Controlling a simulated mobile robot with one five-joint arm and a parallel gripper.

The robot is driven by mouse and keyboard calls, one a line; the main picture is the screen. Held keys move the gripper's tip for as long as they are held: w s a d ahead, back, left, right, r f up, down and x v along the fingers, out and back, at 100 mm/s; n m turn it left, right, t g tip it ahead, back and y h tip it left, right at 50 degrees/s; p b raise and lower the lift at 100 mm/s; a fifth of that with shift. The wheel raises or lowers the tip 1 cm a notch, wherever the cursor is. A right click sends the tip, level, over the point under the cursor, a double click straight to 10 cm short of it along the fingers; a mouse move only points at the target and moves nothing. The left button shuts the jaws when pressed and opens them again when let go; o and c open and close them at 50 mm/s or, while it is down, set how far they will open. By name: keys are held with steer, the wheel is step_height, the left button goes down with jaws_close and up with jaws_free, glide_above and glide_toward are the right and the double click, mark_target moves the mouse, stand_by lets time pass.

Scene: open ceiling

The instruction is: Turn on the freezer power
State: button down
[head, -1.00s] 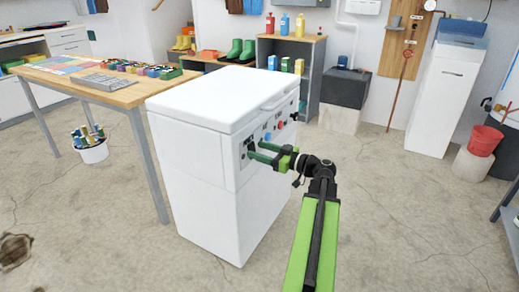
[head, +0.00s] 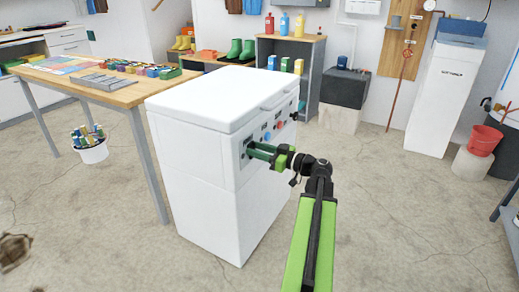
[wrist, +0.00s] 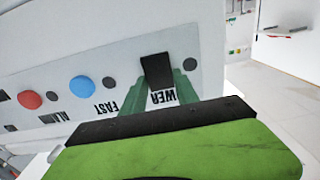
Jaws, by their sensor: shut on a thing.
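The white chest freezer (head: 195,190) stands in the middle of the head view, its lid down. Its control panel (wrist: 208,55) carries a black power switch (wrist: 157,68), with partly hidden upside-down lettering ending in "WER" beside it. My gripper (head: 252,149) is at the near end of the panel. Its green fingers are shut on the black switch, one on each side of it in the wrist view. The green and black gripper body hides the lower panel there. Which way the switch is tilted I cannot tell.
A blue button (wrist: 82,86) and a red button (wrist: 30,100) sit on the same panel, near "FAST" and "ALARM" labels. A wooden table (head: 120,96) stands close left of the freezer. The concrete floor (head: 420,220) to the right is clear.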

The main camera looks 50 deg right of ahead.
steer(key=t+b, duration=0.2)
steer(key=b, duration=0.2)
steer(key=f+t+y+b, duration=0.1)
steer(key=t+b, duration=0.1)
steer(key=b, duration=0.3)
steer(key=shift+s+d, duration=0.1)
steer(key=c, duration=0.9)
jaws_free()
steer(key=shift+f, duration=0.1)
steer(key=b+v, duration=0.6)
steer(key=v, duration=1.1)
steer(key=shift+s+f, duration=0.15)
steer(key=shift+s, duration=0.05)
